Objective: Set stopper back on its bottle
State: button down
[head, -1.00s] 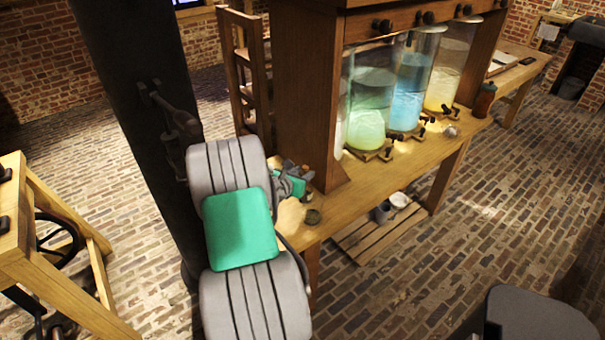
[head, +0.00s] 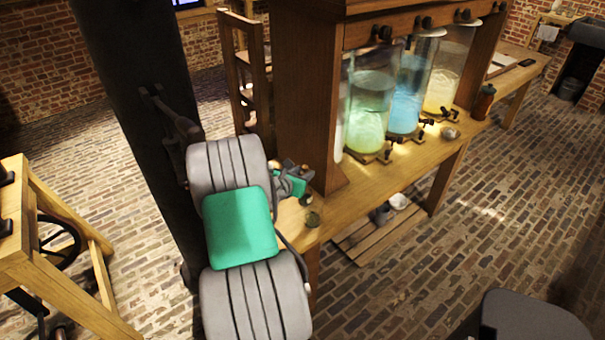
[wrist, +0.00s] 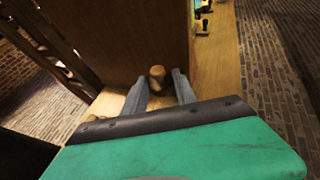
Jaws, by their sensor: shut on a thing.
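In the wrist view my gripper (wrist: 159,78) reaches over the wooden bench (wrist: 215,65), with a grey finger on each side of a brown, cork-like stopper (wrist: 157,71). It is shut on this stopper. What lies directly below the stopper is mostly hidden, so I cannot tell whether it touches a bottle. In the head view my gripper (head: 297,178) is over the bench's near end, partly hidden by my own arm. A small dark, round vessel (head: 312,219) stands near the bench's front edge. A brown bottle (head: 484,102) with a dark top stands at the far end.
Tall glass jars with green (head: 367,125), blue (head: 407,100) and yellow (head: 443,88) liquid stand along the bench. A wooden upright panel (head: 305,95) rises close to my gripper. A slatted pallet (head: 365,240) lies below.

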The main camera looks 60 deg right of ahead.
dwell(0.8)
jog(key=c, duration=1.3)
grip_release()
jog(key=shift+a+r+p, duration=0.35)
jog(key=shift+a+p, duration=0.25)
jog(key=shift+p, duration=0.15)
jog(key=p+v, duration=0.4)
jog(key=v, duration=0.5)
jog(key=shift+a+p, duration=0.3)
jog(key=shift+p, duration=0.1)
jog(key=shift+w, duration=0.1)
